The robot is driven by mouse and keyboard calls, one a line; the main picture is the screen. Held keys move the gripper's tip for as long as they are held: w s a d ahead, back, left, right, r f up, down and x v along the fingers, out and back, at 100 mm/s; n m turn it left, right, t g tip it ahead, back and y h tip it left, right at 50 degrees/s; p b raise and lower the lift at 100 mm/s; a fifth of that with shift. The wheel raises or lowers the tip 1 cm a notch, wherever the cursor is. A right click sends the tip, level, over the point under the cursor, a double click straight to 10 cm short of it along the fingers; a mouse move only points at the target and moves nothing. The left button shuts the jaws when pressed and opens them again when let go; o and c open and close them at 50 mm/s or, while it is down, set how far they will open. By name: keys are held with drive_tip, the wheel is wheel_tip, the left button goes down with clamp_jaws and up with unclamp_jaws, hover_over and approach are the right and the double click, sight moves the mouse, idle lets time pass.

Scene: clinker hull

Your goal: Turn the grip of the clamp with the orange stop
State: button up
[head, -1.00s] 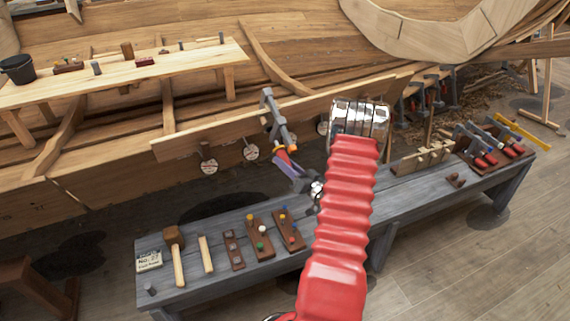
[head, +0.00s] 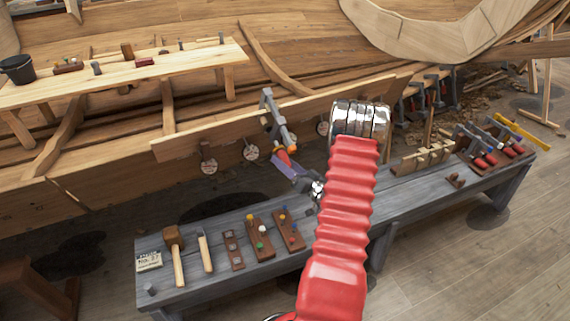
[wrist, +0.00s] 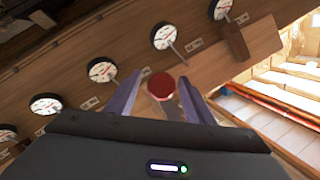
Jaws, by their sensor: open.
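The clamp (head: 269,108) has a grey frame and sits on the edge of the long plank, with a small orange stop (head: 292,148) on it. Its red grip (head: 283,155) points down towards my gripper (head: 285,163). In the wrist view, the round red end of the grip (wrist: 161,86) shows between the two purple fingers of my gripper (wrist: 161,76). The fingers are open and stand apart on either side of it. I cannot tell whether either finger touches it. The orange stop is not visible in the wrist view.
Several round dials (wrist: 103,70) hang along the plank (head: 190,143). A grey bench (head: 215,208) below carries a mallet (head: 176,255), peg blocks and, at right, red-handled clamps (head: 490,158). Another wooden bench (head: 130,70) stands at back left.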

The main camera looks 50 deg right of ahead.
drive_tip(key=s+a+f, duration=0.1)
drive_tip(key=s, duration=1.2)
drive_tip(key=shift+s+a, duration=0.3)
drive_tip(key=shift+f, duration=0.1)
idle(0.5)
drive_tip(key=a+n+g+h, duration=0.1)
drive_tip(key=h, duration=0.1)
drive_tip(key=a+n+g+h, duration=0.1)
drive_tip(key=a+h, duration=0.1)
drive_tip(key=w+a+r+n+h, duration=0.1)
drive_tip(key=n, duration=0.1)
drive_tip(key=shift+w+a+g+h, duration=0.1)
drive_tip(key=shift+a+g+h, duration=0.2)
drive_tip(key=shift+g+h, duration=0.1)
idle(0.5)
